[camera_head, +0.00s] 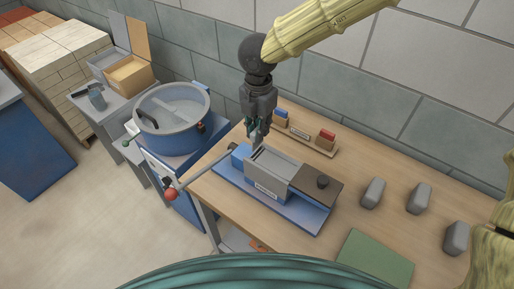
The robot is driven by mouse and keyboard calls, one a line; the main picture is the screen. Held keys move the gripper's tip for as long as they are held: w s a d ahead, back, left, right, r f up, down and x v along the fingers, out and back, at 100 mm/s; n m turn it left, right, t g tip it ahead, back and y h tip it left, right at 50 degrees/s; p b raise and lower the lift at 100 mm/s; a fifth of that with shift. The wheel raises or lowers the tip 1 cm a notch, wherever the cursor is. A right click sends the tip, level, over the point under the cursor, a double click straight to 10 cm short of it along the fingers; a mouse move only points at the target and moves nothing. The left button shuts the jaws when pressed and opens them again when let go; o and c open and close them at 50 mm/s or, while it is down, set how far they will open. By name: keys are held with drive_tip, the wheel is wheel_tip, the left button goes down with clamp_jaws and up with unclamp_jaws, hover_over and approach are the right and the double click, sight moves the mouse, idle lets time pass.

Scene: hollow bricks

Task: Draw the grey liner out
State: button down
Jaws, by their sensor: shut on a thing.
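The grey liner (273,172) is a grey box-like piece with a pale label on its front side. It sits in a blue mould or press (273,206) on the wooden bench, between a blue end block (241,156) at the left and a dark brown plate with a black knob (322,183) at the right. My gripper (256,143) points down at the back left end of the liner and is shut on its edge. The fingers hide the exact contact. How far the liner stands out of the mould cannot be told.
A small rack (301,134) with blue and red blocks stands close behind the mould. Several grey rounded blocks (373,193) stand at the right, and a green mat (374,259) lies in front.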

drive_tip(key=shift+r+p, duration=1.2)
drive_tip(key=shift+r, duration=0.4)
drive_tip(key=shift+s, duration=0.1)
drive_tip(key=s+r+p, duration=0.1)
drive_tip(key=s+r, duration=0.1)
drive_tip(key=s, duration=0.4)
